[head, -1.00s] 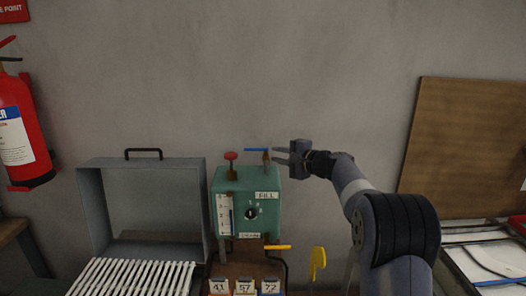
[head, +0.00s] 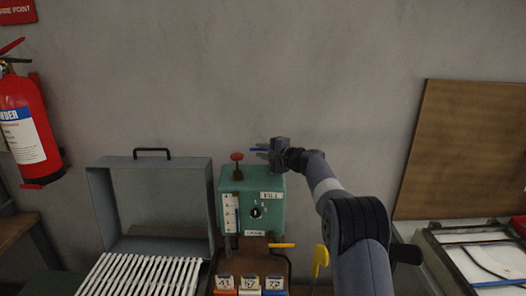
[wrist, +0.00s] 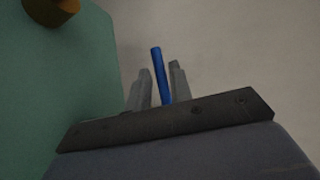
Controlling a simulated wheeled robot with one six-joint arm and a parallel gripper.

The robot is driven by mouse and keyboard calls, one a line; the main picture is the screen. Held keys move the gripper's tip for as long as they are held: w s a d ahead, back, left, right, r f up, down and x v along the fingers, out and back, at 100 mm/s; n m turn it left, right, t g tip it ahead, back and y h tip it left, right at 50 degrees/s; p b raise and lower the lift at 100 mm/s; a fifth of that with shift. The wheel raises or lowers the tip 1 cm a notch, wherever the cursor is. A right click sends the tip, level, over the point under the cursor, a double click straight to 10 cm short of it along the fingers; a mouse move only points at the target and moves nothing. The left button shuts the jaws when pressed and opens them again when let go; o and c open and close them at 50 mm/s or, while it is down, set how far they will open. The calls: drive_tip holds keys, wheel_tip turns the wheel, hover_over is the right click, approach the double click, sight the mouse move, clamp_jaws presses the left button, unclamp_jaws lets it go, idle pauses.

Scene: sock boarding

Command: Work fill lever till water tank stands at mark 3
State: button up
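The water tank is a green box (head: 239,186) against the wall, labelled FILL, with a dark round knob (head: 256,212) on its front. A white gauge strip (head: 230,210) with numbered marks runs down its left side; its level is too small to read surely. The blue lever (head: 256,150) sticks out above the tank; in the wrist view the blue lever (wrist: 157,75) stands between my two fingers. My gripper (wrist: 162,85) is open around it, with narrow gaps on both sides. In the head view my gripper (head: 266,151) is above the tank's right top.
A red knob (head: 237,157) stands on the tank's top left. An open grey box (head: 100,205) with white slats stands to the left. Yellow handles (head: 282,245) and numbered bins (head: 250,283) are below. A brown board (head: 465,150) leans at right.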

drive_tip(key=shift+c, duration=0.5)
clamp_jaws()
drive_tip(key=shift+d, duration=0.1)
drive_tip(key=shift+s+d+r+n+g+y+p, duration=0.1)
drive_tip(key=shift+r+n+g+y+p, duration=0.05)
drive_tip(key=shift+n+g+y+p, duration=0.45)
drive_tip(key=shift+s+d+r+n+g+y+p, duration=0.1)
drive_tip(key=shift+n+g+y+p, duration=0.35)
drive_tip(key=shift+g+p, duration=0.2)
drive_tip(key=shift+s+f+n+g+y+p, duration=0.15)
drive_tip(key=shift+f+n+g+y+p, duration=0.1)
drive_tip(key=shift+n+g+p, duration=0.35)
drive_tip(key=shift+o, duration=0.5)
unclamp_jaws()
